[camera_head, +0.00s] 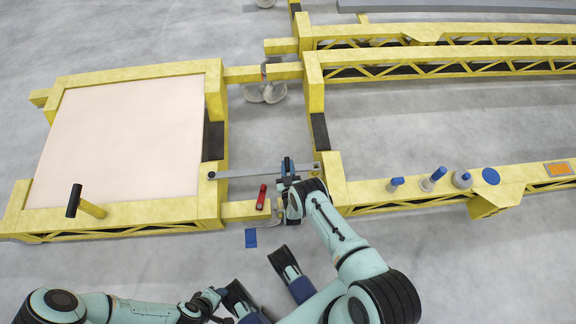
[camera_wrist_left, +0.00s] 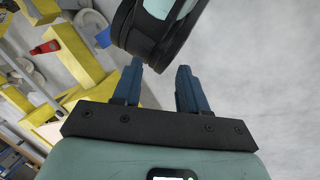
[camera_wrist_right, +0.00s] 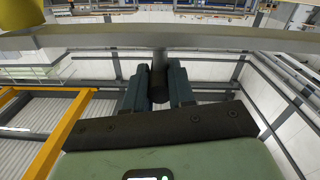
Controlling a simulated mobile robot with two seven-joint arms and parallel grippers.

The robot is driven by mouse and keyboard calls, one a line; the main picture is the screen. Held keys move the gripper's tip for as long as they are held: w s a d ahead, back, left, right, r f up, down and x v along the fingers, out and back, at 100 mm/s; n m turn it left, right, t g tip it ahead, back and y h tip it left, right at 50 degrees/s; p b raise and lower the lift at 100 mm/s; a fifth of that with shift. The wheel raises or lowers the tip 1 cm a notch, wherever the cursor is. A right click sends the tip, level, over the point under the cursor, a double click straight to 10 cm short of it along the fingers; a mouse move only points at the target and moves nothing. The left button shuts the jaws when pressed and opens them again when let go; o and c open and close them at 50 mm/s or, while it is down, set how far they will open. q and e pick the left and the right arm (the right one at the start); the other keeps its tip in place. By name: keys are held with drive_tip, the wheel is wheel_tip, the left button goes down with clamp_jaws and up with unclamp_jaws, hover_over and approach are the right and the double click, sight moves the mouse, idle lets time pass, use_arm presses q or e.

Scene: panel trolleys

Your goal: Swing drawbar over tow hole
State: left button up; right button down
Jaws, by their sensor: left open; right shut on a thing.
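The drawbar (camera_head: 245,172) is a flat grey bar. Its left end is at a round pivot on the left trolley (camera_head: 208,205), and its right end overlaps the yellow corner of the right trolley (camera_head: 333,185). My right gripper (camera_head: 287,175) is shut on a dark round handle (camera_wrist_right: 158,82) below the bar in the right wrist view, where the bar (camera_wrist_right: 230,40) crosses above the fingers. The tow hole cannot be made out. My left gripper (camera_wrist_left: 160,85) is open and empty, with an arm link close in front of its fingertips; it is low in the head view (camera_head: 222,293).
A red handle (camera_head: 261,197) sits on a yellow stub between the trolleys, above a blue square (camera_head: 251,238) on the floor. A black-ended lever (camera_head: 74,201) stands on the left trolley. Blue-topped pegs (camera_head: 434,179) stand on the right trolley's rail. Grey floor lies open below.

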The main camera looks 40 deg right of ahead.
drive_tip(key=shift+s+a+f, duration=0.15)
drive_tip(key=shift+s+f, duration=0.05)
drive_tip(key=shift+s, duration=0.1)
drive_tip(key=c, duration=1)
unclamp_jaws()
use_arm(q)
drive_tip(key=shift+s, duration=0.1)
use_arm(e)
drive_tip(key=shift+r, duration=0.15)
drive_tip(key=shift+w+r, duration=0.1)
drive_tip(key=shift+r, duration=0.45)
wheel_tip(320, 180, up, 7)
drive_tip(key=p, duration=0.3)
drive_tip(key=shift+r+p, duration=0.2)
drive_tip(key=shift+p, duration=0.1)
use_arm(q)
drive_tip(key=s+d+r+g+p, duration=0.2)
drive_tip(key=s+r+p, duration=0.1)
drive_tip(key=s+r, duration=0.2)
drive_tip(key=shift+s+r+h, duration=0.4)
drive_tip(key=shift+r, duration=0.45)
use_arm(e)
wheel_tip(320, 180, up, 12)
drive_tip(key=shift+f, duration=0.25)
